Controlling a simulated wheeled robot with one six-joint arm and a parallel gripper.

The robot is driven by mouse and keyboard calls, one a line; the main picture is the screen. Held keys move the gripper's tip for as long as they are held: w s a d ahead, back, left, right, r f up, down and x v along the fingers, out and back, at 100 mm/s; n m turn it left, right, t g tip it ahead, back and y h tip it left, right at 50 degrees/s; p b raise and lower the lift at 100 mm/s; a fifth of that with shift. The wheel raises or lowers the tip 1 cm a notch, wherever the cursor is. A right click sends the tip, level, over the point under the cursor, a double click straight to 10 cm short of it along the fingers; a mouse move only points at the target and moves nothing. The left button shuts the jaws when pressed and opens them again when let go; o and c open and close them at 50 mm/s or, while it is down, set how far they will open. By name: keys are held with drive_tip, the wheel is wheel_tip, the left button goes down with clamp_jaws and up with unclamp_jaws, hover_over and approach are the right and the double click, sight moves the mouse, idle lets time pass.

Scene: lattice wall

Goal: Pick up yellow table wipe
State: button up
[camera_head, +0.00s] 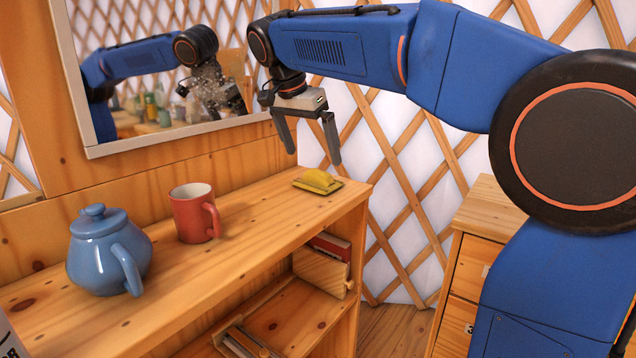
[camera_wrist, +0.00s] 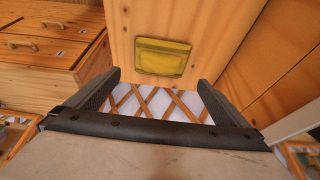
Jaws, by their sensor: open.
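The yellow table wipe (camera_head: 318,182) lies near the right end of the wooden shelf top, with a flat part and a raised hump. In the wrist view it shows as a yellow rectangle (camera_wrist: 162,57) near the end edge of the board. My gripper (camera_head: 314,157) points down above the wipe, with its fingers apart and nothing between them. The fingers do not touch the wipe. In the wrist view the wipe appears beyond the gap between the fingertips (camera_wrist: 159,80), at the upper middle.
A red mug (camera_head: 194,214) and a blue teapot (camera_head: 108,252) stand on the shelf top (camera_head: 240,240) to the left. A framed mirror (camera_head: 165,140) is on the wall behind. A wooden drawer cabinet (camera_head: 480,240) stands at right. The shelf top around the wipe is clear.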

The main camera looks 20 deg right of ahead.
sight(318, 170)
drive_tip(key=shift+x, duration=3.85)
drive_tip(key=c, duration=0.9)
drive_tip(key=shift+c, duration=0.2)
